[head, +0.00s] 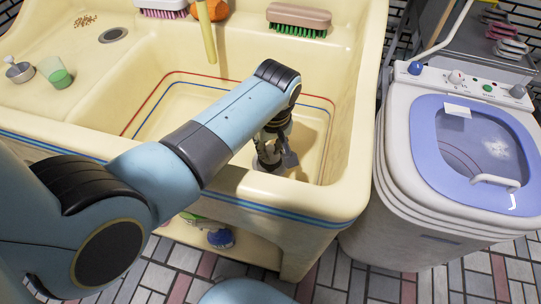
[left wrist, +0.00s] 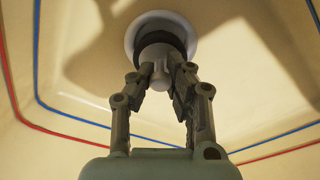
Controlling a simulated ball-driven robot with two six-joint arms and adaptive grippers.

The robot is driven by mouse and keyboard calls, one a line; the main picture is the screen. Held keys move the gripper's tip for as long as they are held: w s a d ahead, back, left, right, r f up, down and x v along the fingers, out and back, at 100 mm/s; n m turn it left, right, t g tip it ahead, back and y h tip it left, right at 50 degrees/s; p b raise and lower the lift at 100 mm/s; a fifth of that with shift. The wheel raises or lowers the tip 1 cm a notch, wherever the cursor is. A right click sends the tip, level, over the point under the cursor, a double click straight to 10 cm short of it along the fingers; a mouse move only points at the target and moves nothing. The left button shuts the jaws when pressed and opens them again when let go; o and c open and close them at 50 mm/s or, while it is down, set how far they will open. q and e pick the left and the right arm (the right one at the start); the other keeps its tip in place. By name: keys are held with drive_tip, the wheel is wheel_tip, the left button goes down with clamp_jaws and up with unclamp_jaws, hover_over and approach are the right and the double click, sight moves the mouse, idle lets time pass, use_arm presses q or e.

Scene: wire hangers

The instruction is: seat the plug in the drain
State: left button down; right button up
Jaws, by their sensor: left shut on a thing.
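My left gripper (head: 274,150) reaches down into the cream sink basin (head: 190,105). In the left wrist view, its fingers (left wrist: 158,78) are shut on the pale knob of the plug (left wrist: 158,55). The dark part of the plug lies against or inside the white ring of the drain (left wrist: 134,40). I cannot tell how deep the plug sits. In the head view, my arm and gripper largely hide the plug and drain. My right gripper is not in view.
A yellow spout (head: 207,38) hangs over the basin's back. A brush (head: 298,19) lies on the rear ledge. A cup of green liquid (head: 57,74) and a dark round fitting (head: 113,35) are on the left ledge. A washing machine (head: 455,165) stands to the right.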

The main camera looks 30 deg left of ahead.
sight(271, 151)
use_arm(q)
wheel_tip(271, 151, down, 3)
drive_tip(key=shift+f+b, duration=0.15)
drive_tip(key=shift+b, duration=0.35)
drive_tip(key=shift+f, duration=0.1)
drive_tip(key=c, duration=1.3)
unclamp_jaws()
drive_tip(key=shift+r, duration=0.45)
drive_tip(key=r+p, duration=0.1)
drive_tip(key=r, duration=0.2)
drive_tip(key=r+p, duration=0.1)
drive_tip(key=r, duration=0.3)
drive_tip(key=s+d+r+p, duration=0.1)
drive_tip(key=r+p, duration=0.1)
drive_tip(key=r, duration=0.2)
drive_tip(key=shift+r, duration=0.15)
